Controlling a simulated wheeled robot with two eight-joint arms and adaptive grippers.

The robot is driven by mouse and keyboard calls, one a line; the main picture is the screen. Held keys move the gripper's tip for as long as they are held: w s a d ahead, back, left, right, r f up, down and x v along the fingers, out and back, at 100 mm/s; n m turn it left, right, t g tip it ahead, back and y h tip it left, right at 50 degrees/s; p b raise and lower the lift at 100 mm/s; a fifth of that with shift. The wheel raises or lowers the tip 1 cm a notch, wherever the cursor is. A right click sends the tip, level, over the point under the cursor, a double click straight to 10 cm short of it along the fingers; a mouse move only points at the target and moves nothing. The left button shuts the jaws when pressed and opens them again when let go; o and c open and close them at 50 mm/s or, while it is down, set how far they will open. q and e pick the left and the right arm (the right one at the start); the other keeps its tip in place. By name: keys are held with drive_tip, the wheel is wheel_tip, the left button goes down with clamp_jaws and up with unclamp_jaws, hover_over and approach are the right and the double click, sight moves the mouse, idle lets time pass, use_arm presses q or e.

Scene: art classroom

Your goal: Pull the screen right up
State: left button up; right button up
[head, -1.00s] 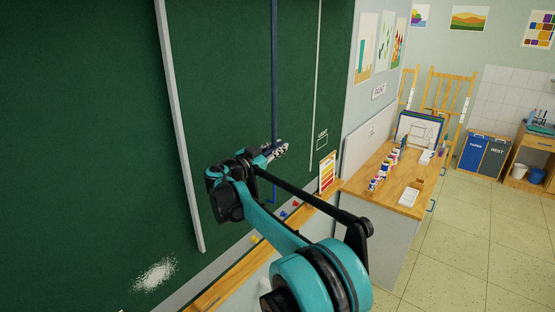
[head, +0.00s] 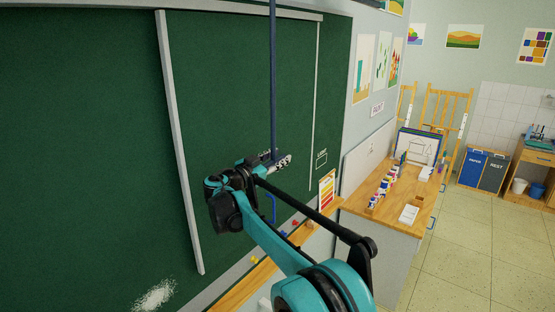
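A long thin dark-blue pole or strap (head: 273,80) hangs down in front of the green board and ends in a small blue loop (head: 271,210). My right gripper (head: 281,161) is at the strap, a little above the loop, with its grey fingertips pointing right. The gripper overlaps the strap, and I cannot tell whether the fingers are closed on it. A rectangular green area on the board is bounded by a thick pale bar (head: 180,140) on the left, a pale rail (head: 240,13) on top and a thin pale line on the right. No separate screen sheet can be told apart. My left gripper is out of view.
A wooden ledge (head: 245,290) with small coloured pieces runs under the board (head: 80,160). At right stands a wooden-topped counter (head: 400,222) with several paint bottles (head: 384,186). An easel (head: 445,110) and bins (head: 480,168) stand farther back. Floor at right is clear.

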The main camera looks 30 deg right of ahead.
drive_tip(key=shift+a+f, duration=0.1)
drive_tip(key=shift+a, duration=0.1)
drive_tip(key=v, duration=1.1)
drive_tip(key=shift+s+a, duration=0.2)
drive_tip(key=shift+a, duration=0.15)
